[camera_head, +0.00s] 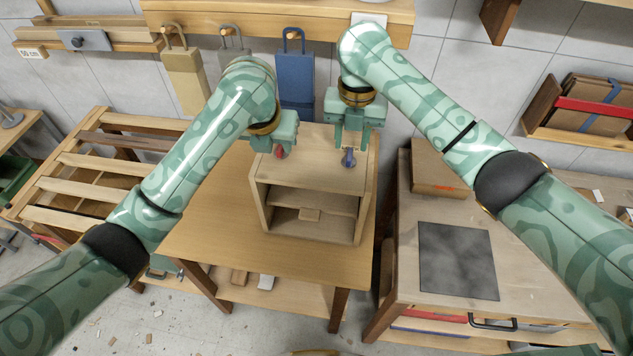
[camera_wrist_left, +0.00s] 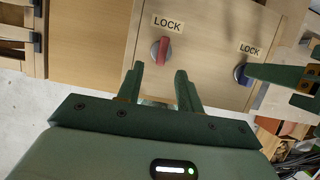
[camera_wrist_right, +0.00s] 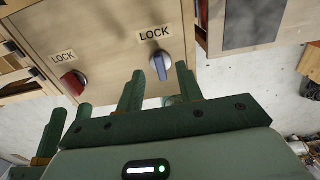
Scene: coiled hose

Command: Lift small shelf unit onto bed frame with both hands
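The small shelf unit (camera_head: 313,174), a light wooden open-fronted box with inner shelves, stands on the wooden table (camera_head: 215,200). Its top carries a red knob (camera_wrist_left: 163,50) and a blue knob (camera_wrist_right: 161,62), each beside a "LOCK" label. My left gripper (camera_wrist_left: 160,85) is open, with its fingers pointing at the red knob and a gap to it. My right gripper (camera_wrist_right: 160,85) is open, with its fingers close to the blue knob; contact cannot be told. The slatted wooden bed frame (camera_head: 95,163) stands left of the table, partly behind my left arm.
A cabinet (camera_head: 440,290) with a dark plate (camera_head: 457,262) and a cardboard box (camera_head: 437,172) stands right of the table. The table is bare left of the shelf unit. Scraps litter the floor.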

